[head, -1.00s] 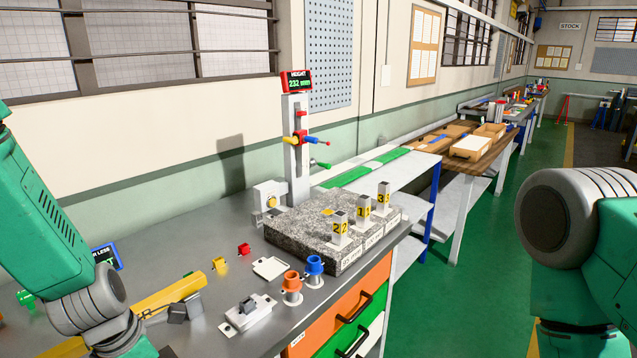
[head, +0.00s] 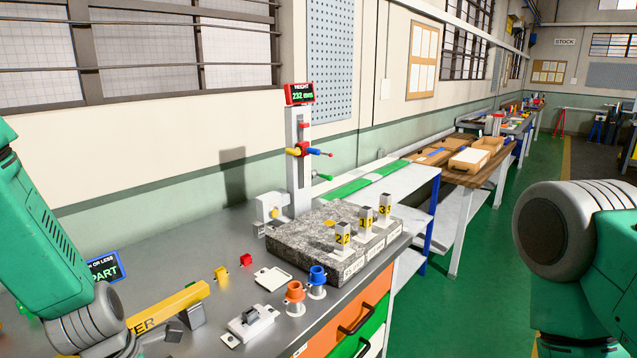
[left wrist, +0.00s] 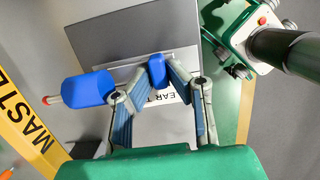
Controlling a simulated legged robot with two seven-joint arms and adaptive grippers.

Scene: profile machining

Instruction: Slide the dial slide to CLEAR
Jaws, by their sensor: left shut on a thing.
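In the left wrist view my left gripper (left wrist: 158,78) has its two fingers closed around a small upright blue knob (left wrist: 157,66). The knob stands at a narrow straight slot in a grey plate (left wrist: 115,40). A white label with dark letters, partly hidden by the fingers and reading "EAR T", lies just beside the knob. Which end of the slot the knob is at, I cannot tell for sure. In the head view the left gripper and the slide are out of sight below my left arm. My right gripper is out of the picture.
A yellow "MASTER" bar (left wrist: 22,125) and a blue cylinder with a red tip (left wrist: 86,88) are left of the gripper. A green-and-white device (left wrist: 245,35) is at upper right.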

